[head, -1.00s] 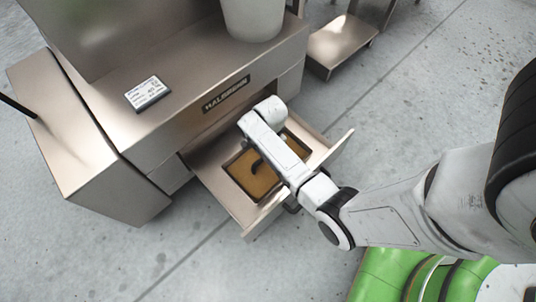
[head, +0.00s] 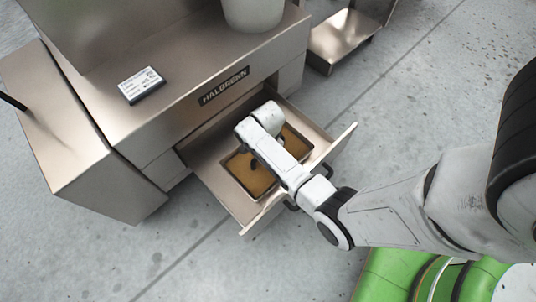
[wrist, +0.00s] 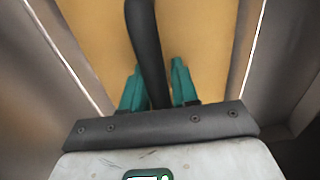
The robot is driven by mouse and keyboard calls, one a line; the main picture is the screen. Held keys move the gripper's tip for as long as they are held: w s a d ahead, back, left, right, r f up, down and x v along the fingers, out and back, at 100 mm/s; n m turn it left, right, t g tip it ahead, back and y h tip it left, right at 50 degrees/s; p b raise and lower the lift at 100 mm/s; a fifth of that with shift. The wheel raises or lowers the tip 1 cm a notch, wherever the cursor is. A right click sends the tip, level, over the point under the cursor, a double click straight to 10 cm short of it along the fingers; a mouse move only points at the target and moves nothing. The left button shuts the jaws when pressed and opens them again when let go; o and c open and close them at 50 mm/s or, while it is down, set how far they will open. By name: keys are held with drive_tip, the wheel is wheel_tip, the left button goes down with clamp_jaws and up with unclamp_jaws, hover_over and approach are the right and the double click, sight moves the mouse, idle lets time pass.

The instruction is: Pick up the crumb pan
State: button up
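The crumb pan (head: 250,179) is a rectangular pan with a tan-brown bottom and a thin metal rim, seen inside the pulled-out drawer in the head view. My arm crosses over it and hides its middle. In the wrist view, its tan bottom (wrist: 95,40) fills the centre, and its dark arched handle (wrist: 145,45) runs down between the teal fingers of my gripper (wrist: 157,88). The head view does not clearly show whether the pan is clear of the drawer floor.
The drawer (head: 228,203) is open from a steel Halbrenn machine (head: 175,80), its walls close around the pan. Concrete floor is clear in front.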

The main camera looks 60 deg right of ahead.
clamp_jaws()
drive_tip(key=shift+r, duration=0.1)
idle(0.4)
